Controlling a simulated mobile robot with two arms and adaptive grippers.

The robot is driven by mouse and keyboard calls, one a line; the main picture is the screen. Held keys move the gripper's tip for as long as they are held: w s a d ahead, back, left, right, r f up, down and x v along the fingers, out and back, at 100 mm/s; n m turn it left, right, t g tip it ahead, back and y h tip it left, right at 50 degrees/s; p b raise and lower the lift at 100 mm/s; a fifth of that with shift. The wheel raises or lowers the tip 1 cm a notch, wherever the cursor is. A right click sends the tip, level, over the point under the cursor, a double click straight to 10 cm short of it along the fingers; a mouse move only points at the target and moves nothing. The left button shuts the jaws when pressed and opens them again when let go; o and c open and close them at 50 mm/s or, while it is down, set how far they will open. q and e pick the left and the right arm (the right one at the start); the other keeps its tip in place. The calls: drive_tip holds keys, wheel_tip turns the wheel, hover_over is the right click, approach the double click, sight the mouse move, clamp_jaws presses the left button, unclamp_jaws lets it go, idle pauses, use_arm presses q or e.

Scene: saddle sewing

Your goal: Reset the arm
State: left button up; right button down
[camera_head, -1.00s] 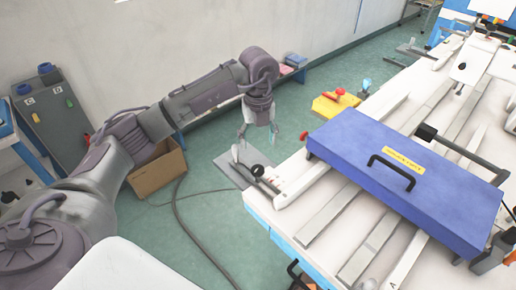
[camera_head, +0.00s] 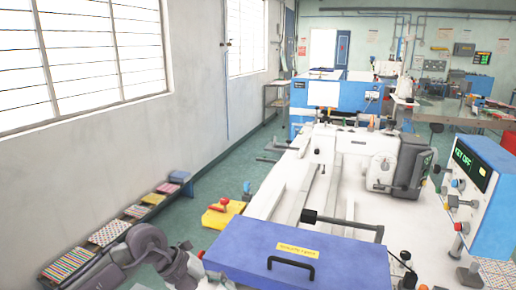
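My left arm (camera_head: 150,248) shows at the bottom left, its wrist cut off by the lower edge of the picture. The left gripper is below the frame and does not show. My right arm and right gripper are not in view. The blue cover (camera_head: 285,252) with a black handle (camera_head: 291,267) and a yellow label lies flat over the near part of the white sewing machine table (camera_head: 340,205).
A control box (camera_head: 480,195) with a green display stands at the right. A white machine head (camera_head: 380,165) is mid-table. A yellow box with a red button (camera_head: 220,212) is left of the table. A low rack of patterned pieces (camera_head: 115,230) lines the wall. Green floor (camera_head: 215,180) is clear behind.

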use_arm(q)
drive_tip(key=s+d+r+h, duration=0.3)
drive_tip(key=d+r+h, duration=0.25)
drive_tip(key=d, duration=0.35)
wheel_tip(320, 180, up, 8)
drive_tip(key=d+n+t+h, duration=0.1)
drive_tip(key=n+t+h, duration=0.45)
drive_tip(key=t, duration=0.25)
drive_tip(key=w+a+n+t+y, duration=0.3)
drive_tip(key=a+n+t+y, duration=0.7)
drive_tip(key=n, duration=0.4)
drive_tip(key=s+a+f+n+g+y, duration=0.2)
drive_tip(key=s+a+f+n+y, duration=0.1)
drive_tip(key=a+f+n+y, duration=0.65)
drive_tip(key=s+f+g+h, duration=0.1)
drive_tip(key=s+f+g, duration=0.7)
drive_tip(key=s, duration=0.4)
drive_tip(key=s+f+g, duration=0.5)
drive_tip(key=s+f, duration=0.5)
drive_tip(key=s, duration=0.1)
wheel_tip(320, 180, down, 28)
drive_tip(key=s+g, duration=0.2)
drive_tip(key=s, duration=0.1)
drive_tip(key=s+a+f, duration=0.3)
drive_tip(key=s+f, duration=1.1)
drive_tip(key=s, duration=0.1)
drive_tip(key=shift+s+a+f+g, duration=0.2)
drive_tip(key=shift+s+a+g, duration=0.15)
drive_tip(key=shift+s+g, duration=0.05)
